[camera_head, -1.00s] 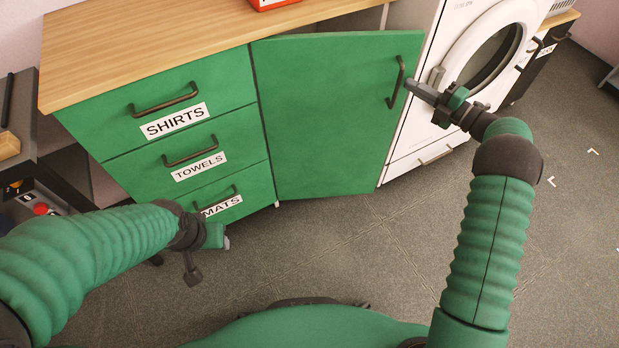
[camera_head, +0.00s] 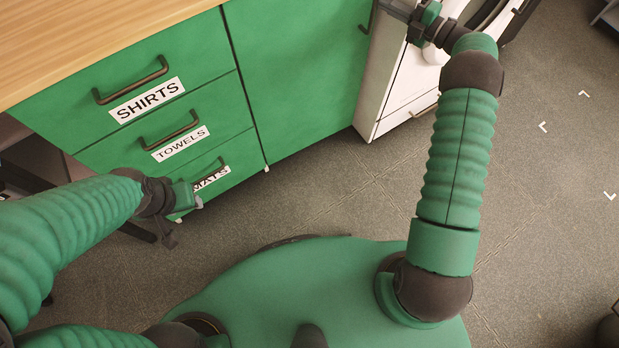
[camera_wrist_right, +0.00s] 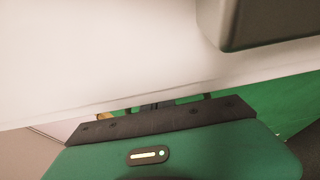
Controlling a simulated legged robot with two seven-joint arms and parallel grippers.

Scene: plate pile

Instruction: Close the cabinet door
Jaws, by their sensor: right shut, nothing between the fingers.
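The green cabinet door (camera_head: 300,80) stands right of the drawers in the head view and looks flush or nearly flush with their fronts. Its top is out of view, so I cannot tell whether a small gap is left. Its dark handle (camera_head: 366,18) shows at the top edge. My right gripper (camera_head: 392,6) is shut and empty, just right of the handle, partly cut off by the picture edge. I cannot tell whether it touches the door. My left gripper (camera_head: 188,205) hangs low in front of the bottom drawer; its jaws are unclear.
The drawers are labelled SHIRTS (camera_head: 146,100), TOWELS (camera_head: 180,143) and MATS (camera_head: 211,178), all shut, under a wooden top (camera_head: 80,35). A white washing machine (camera_head: 400,90) stands close on the right.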

